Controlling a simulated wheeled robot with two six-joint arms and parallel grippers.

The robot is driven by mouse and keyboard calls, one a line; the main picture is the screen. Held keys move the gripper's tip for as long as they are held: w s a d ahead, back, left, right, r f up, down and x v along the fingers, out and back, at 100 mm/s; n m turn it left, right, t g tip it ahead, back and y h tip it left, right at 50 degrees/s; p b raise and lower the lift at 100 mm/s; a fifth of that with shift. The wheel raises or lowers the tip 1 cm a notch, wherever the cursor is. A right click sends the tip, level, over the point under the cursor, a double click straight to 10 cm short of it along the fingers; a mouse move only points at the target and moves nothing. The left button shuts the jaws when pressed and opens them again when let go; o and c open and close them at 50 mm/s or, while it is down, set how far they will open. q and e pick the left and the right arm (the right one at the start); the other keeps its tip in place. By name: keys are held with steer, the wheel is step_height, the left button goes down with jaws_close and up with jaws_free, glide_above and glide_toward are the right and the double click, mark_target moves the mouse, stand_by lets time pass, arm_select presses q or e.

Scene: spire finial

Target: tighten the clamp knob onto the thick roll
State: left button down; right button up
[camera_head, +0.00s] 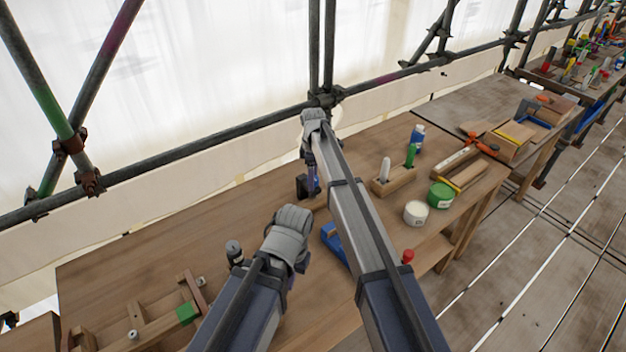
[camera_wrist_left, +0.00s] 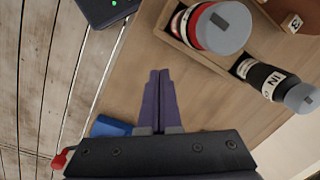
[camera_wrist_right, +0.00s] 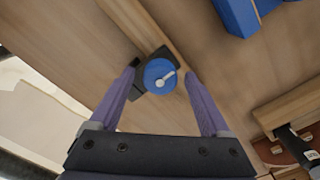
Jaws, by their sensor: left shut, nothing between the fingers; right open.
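A blue round clamp knob (camera_wrist_right: 152,70) with a pale lever on its face sits on a black block beside a wooden strip. My right gripper (camera_wrist_right: 160,80) is open, its fingers on either side of the knob; contact is unclear. In the head view my right gripper (camera_head: 313,184) points down beside a dark block (camera_head: 302,186). My left gripper (camera_wrist_left: 160,72) is shut and empty above the bench.
A blue tool (camera_head: 333,240) lies on the bench (camera_head: 130,245) between my arms. A green tub (camera_head: 440,194), a white tub (camera_head: 416,212) and a wooden block (camera_head: 393,180) stand to the right. A wooden frame (camera_head: 150,326) is at lower left. Scaffold pipes run behind.

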jaws_close()
stand_by(0.6)
steer(key=shift+m, duration=0.3)
